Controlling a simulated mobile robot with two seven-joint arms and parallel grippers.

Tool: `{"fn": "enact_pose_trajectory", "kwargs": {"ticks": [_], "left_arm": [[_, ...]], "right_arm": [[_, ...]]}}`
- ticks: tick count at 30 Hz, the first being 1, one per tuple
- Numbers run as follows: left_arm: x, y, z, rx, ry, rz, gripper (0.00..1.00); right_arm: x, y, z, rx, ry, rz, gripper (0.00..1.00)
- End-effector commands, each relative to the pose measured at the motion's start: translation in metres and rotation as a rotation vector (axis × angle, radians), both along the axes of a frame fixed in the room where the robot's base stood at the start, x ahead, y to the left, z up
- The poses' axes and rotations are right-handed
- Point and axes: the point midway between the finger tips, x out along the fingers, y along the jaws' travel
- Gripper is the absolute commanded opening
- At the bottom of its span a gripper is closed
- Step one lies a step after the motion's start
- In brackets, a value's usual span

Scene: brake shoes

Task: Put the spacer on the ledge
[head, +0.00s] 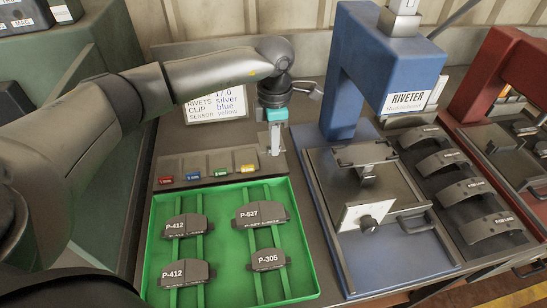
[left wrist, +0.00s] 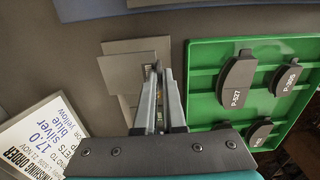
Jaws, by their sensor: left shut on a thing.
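My left gripper (head: 274,150) points down just behind the back right corner of the green tray (head: 147,262), low over the grey strip (head: 197,160). In the left wrist view its fingers (left wrist: 157,70) are close together at the tips, shut on a small thin piece. That piece, seemingly the spacer, is mostly hidden by the fingers, so I cannot make out its shape. Flat grey plates (left wrist: 122,46) lie under and beside the fingertips. I cannot tell which surface is the ledge, or whether the piece touches it. My right gripper is not in view.
The tray holds several dark pads, one marked P-527 (head: 247,215). Red, blue, green and yellow clips (head: 248,169) sit along its back. A printed card (head: 215,105) stands behind. The blue riveter (head: 345,75) stands close on the right, with curved brake shoes (head: 462,190) beyond.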

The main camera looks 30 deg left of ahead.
Motion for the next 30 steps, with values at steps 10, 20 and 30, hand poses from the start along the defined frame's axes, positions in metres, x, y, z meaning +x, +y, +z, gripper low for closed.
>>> {"fn": "enact_pose_trajectory", "kwargs": {"ticks": [10, 20, 30], "left_arm": [[0.0, -0.001, -0.036, 0.0, 0.002, -0.001, 0.0], [0.001, 0.0, -0.05, 0.0, -0.003, -0.001, 0.0], [0.0, 0.0, -0.053, 0.001, -0.001, -0.001, 0.26]], "right_arm": [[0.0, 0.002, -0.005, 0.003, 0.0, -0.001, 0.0], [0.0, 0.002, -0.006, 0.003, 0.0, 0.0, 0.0], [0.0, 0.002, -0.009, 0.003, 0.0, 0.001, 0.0]]}}
